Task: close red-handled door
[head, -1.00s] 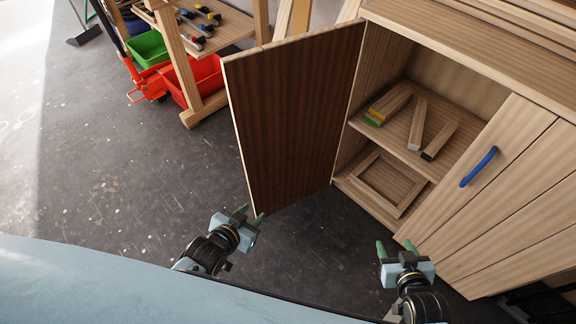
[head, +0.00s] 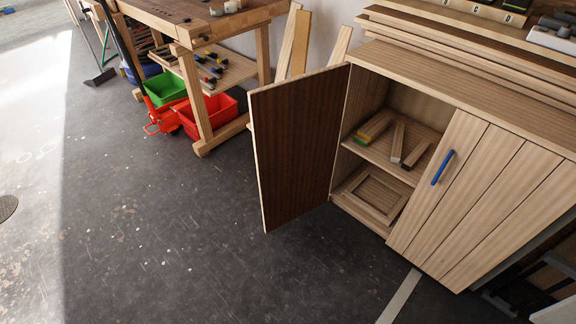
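The left cabinet door (head: 295,145) stands wide open, with its dark brown inner face toward me. Its outer face is turned away, so no red handle can be seen. The door hangs from the left side of the wooden cabinet (head: 480,100). The right door (head: 470,190) is shut and has a blue handle (head: 442,167). Neither of my grippers is in view.
Inside the cabinet are wood pieces on a shelf (head: 385,155) and a wooden frame (head: 375,193) at the bottom. A workbench (head: 200,25) with a red bin (head: 208,112) and a green bin (head: 165,88) stands left. The floor (head: 180,240) before the door is clear.

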